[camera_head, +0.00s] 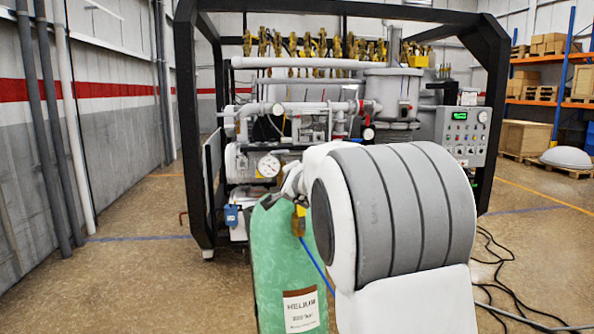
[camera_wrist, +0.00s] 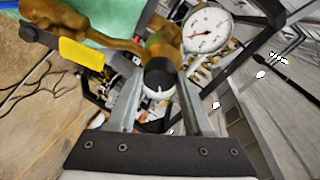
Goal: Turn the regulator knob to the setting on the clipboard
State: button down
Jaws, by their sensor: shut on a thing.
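The black regulator knob (camera_wrist: 159,74) with a white pointer mark sits between the fingertips of my gripper (camera_wrist: 158,84) in the wrist view. The fingers are shut on the knob, one on each side. The brass regulator body (camera_wrist: 165,42) is behind it, and a round white gauge (camera_wrist: 207,31) with a red needle is at its upper right; the needle's value is too small to read. In the head view my arm hides the knob and most of the gripper above the green helium cylinder (camera_head: 278,262). I cannot make out the clipboard in either view.
A blue hose (camera_head: 318,264) runs down beside the cylinder. Black cables (camera_head: 497,275) lie on the floor at right. The floor at left is clear.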

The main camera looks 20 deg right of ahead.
jog(key=shift+r+m+g+p, duration=0.15)
jog(key=shift+m+g+p, duration=0.25)
jog(key=shift+m+p, duration=0.7)
jog(key=shift+m, duration=0.3)
jog(key=shift+c, duration=1.5)
grip_release()
jog(key=p+v, duration=0.3)
jog(key=v, duration=1.4)
jog(key=shift+s, duration=0.15)
jog(key=shift+a+r, duration=0.1)
